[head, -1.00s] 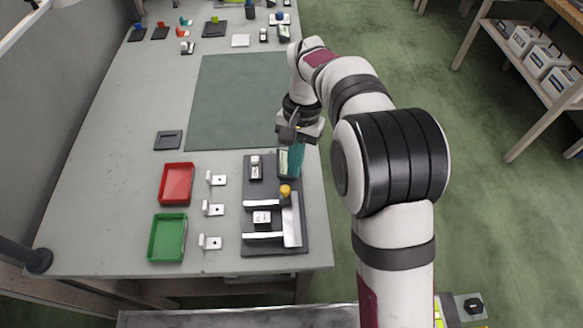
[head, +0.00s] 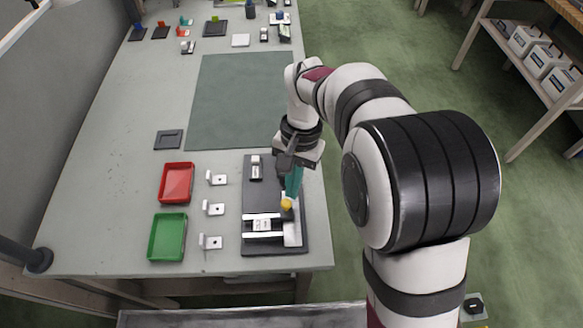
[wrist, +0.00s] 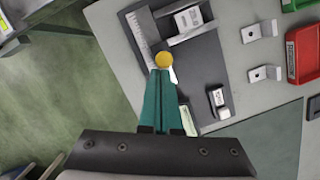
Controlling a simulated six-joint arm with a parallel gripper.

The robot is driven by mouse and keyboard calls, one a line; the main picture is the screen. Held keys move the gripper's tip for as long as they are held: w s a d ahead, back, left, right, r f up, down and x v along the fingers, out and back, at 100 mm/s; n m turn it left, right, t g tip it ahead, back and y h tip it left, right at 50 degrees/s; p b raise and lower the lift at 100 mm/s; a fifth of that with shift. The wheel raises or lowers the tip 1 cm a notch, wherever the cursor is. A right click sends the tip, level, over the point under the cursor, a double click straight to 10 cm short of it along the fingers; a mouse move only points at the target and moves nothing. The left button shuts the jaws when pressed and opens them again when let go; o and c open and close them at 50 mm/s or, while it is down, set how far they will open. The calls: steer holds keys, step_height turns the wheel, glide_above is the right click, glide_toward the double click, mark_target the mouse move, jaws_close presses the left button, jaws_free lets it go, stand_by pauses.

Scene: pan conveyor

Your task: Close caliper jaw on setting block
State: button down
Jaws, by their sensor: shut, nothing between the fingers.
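The caliper lies on a dark base plate (head: 252,194). Its pale scale beam (wrist: 140,35) runs along one side, and its sliding jaw (wrist: 192,34) carries a yellow knob (head: 286,203), also seen in the wrist view (wrist: 163,60). The white setting block (head: 262,225) lies between the sliding jaw and the fixed jaw (head: 262,238); it shows in the wrist view too (wrist: 188,17). The sliding jaw looks against the block or very close. My gripper (wrist: 163,76) is shut and empty, its teal fingertips right behind the knob; contact is hard to tell.
A second small block (head: 256,168) lies on the plate. Several metal brackets (head: 213,209), a red tray (head: 176,183) and a green tray (head: 167,237) stand to the left. A dark green mat (head: 235,105) lies clear beyond the plate.

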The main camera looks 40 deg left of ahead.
steer(key=shift+w, duration=0.1)
steer(key=w, duration=0.1)
steer(key=w+a, duration=0.1)
steer(key=w, duration=0.2)
steer(key=shift+a+r, duration=0.2)
steer(key=shift+r, duration=0.2)
steer(key=w+a+r+n+h, duration=0.15)
steer(key=a+r+n, duration=0.25)
steer(key=r, duration=0.5)
steer(key=shift+g, duration=0.3)
steer(key=x, duration=1)
steer(key=shift+a, duration=0.1)
steer(key=shift+s+d+f, duration=0.1)
steer(key=shift+s+d, duration=0.7)
steer(key=shift+s, duration=0.2)
steer(key=shift+s+d+f, duration=0.15)
steer(key=shift+s+d, duration=0.2)
steer(key=shift+s, duration=0.15)
